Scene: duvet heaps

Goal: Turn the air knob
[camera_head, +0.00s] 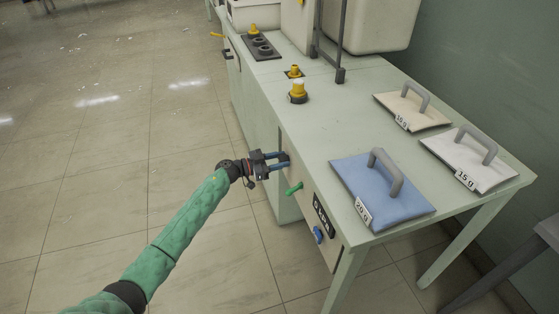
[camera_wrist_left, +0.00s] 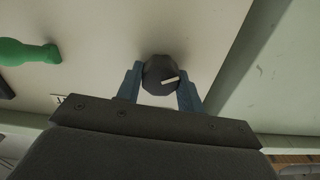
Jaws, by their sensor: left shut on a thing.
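The air knob is a dark round knob (camera_wrist_left: 158,75) with a white pointer mark, on the pale front panel of the bench. In the left wrist view it sits between the two blue fingers of my left gripper (camera_wrist_left: 160,90), which is shut on it. In the head view my left gripper (camera_head: 279,159) reaches the panel from the left, and its fingers mostly hide the knob. The white mark points to the right and slightly up in the wrist view. My right gripper is in neither view.
A green handle (camera_head: 293,188), a dark label plate (camera_head: 323,214) and a blue knob (camera_head: 318,235) are on the same panel, near my gripper. The pale bench top (camera_head: 335,125) holds a blue weight (camera_head: 400,205), two lighter weights and yellow fittings. Open tiled floor lies left.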

